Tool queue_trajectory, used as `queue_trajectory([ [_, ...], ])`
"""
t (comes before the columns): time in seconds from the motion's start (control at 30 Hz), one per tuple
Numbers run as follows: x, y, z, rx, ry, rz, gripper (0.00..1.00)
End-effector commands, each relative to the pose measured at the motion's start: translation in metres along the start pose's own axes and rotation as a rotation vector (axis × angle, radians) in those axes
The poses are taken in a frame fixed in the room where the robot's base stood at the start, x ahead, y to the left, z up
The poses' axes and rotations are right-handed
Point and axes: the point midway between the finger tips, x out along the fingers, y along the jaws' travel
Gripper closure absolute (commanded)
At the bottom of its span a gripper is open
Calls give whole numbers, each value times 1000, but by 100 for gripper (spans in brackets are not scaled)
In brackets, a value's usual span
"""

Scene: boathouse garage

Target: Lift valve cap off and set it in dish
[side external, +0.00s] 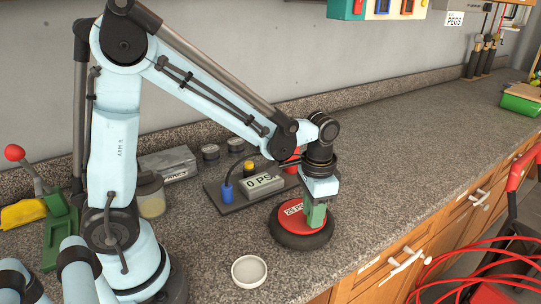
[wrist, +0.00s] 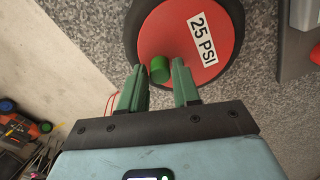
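The wheel (side external: 284,238) is a black tyre with a red hub and a white "25 PSI" label, lying flat on the counter. In the wrist view the red hub (wrist: 175,30) fills the top middle. The green valve cap (wrist: 160,69) stands near the hub's edge, between my fingertips in the picture. My gripper (wrist: 158,70) is open, with a visible gap on each side of the cap. In the side view my gripper (side external: 316,214) points down over the wheel's right part, hiding the cap. The round white dish (side external: 249,270) stands empty at the counter's front edge, left of the wheel.
A grey "0 PSI" gauge (side external: 263,185) sits on a dark base behind the wheel, beside a blue part (side external: 227,205). A lidded jar (side external: 150,196) stands near my arm's base. Counter between wheel and dish is clear. Red hose (side external: 480,265) hangs at front right.

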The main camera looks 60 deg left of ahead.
Motion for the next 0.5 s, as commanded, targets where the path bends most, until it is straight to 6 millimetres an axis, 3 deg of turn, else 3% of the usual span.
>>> queue_trajectory([
  [0.03,0,0,0,0,0,0,77],
  [0.2,0,0,0,0,0,0,100],
  [0.5,-1,0,0,0,0,0,100],
])
